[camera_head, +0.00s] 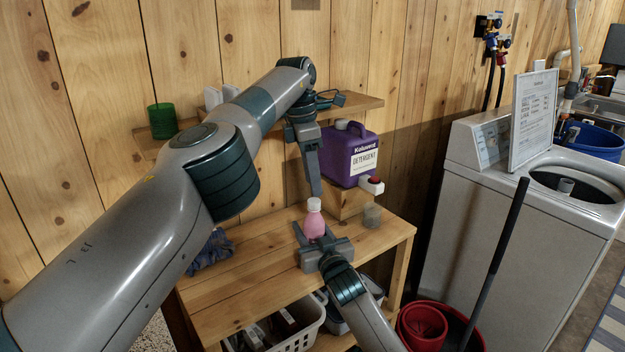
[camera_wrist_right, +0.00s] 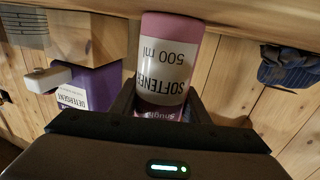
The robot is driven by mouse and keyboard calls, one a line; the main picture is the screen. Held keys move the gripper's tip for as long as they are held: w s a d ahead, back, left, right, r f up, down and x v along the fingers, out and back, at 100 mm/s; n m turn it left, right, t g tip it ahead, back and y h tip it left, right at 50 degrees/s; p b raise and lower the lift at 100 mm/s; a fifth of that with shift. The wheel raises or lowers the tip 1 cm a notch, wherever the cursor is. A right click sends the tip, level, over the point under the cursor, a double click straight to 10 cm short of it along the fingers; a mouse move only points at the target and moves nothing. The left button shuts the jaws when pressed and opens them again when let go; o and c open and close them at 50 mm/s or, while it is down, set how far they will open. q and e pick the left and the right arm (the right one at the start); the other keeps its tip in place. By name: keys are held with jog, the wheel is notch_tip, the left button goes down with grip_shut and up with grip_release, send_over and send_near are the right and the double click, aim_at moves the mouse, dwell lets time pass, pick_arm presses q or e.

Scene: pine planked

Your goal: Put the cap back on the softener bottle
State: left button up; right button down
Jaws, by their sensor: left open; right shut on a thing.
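The pink softener bottle (camera_head: 314,224) stands upright on the wooden table. A white cap (camera_head: 314,204) shows at its top; I cannot tell whether it is seated. My right gripper (camera_head: 317,238) is shut on the bottle from the front. Contact with the cap is unclear.
A purple detergent jug (camera_head: 345,155) stands on a wooden block (camera_head: 345,203) behind, right of the bottle. A blue cloth (camera_head: 211,250) lies at the left. A shelf (camera_head: 360,105) runs along the wall behind. A washer (camera_head: 500,230) stands at right.

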pick_arm(q)
jog(key=o, duration=0.6)
jog(key=shift+c, duration=0.2)
jog(key=shift+f, duration=0.2)
